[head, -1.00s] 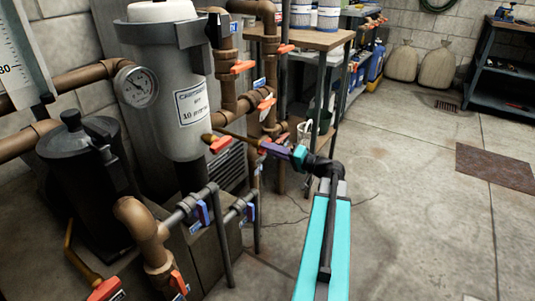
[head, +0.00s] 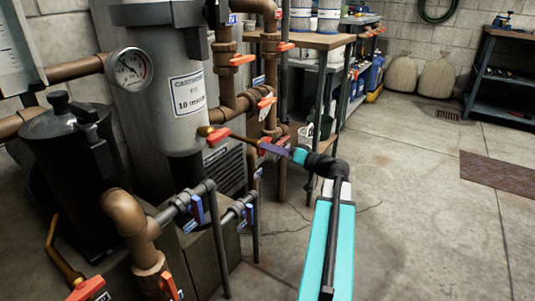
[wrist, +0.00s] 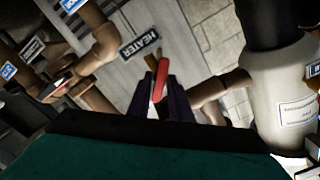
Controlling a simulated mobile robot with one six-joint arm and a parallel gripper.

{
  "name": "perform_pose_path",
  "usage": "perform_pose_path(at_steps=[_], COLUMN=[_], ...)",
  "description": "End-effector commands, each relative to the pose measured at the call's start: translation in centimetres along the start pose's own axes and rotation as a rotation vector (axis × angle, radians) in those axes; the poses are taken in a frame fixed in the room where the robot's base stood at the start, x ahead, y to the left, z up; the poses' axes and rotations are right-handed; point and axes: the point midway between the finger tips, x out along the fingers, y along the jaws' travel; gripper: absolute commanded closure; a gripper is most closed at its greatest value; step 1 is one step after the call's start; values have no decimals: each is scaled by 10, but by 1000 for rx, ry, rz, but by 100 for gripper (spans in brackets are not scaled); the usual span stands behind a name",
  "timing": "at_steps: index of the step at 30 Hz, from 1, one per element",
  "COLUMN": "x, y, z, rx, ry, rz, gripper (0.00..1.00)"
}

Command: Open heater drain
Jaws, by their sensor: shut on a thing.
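In the wrist view, a red lever handle (wrist: 160,80) stands between the two purple fingers of my gripper (wrist: 160,96), which is shut on it. A label reading HEATER (wrist: 139,42) is just above the handle, on a light grey panel. In the head view, my gripper (head: 264,147) reaches left from the teal arm to the pipework, beside the grey louvred box (head: 229,170). The held handle is mostly hidden by the fingers there, and the valve's exact turn cannot be told.
A grey cartridge filter (head: 170,75) with a gauge (head: 130,68) stands left of my gripper. A black canister (head: 65,150) is further left. Several orange-handled valves on brown pipes crowd the area. A wooden-topped bench (head: 308,40) stands behind. The concrete floor to the right (head: 420,210) is open.

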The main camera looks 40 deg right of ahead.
Motion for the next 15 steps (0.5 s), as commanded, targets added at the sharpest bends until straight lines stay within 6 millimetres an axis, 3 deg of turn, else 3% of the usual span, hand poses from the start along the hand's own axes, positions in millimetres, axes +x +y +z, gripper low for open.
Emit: perform_pose_path(at_steps=[15], x=[-1], y=[1], z=[1], rx=[-325], ry=[-1], rz=[2], gripper=[100])
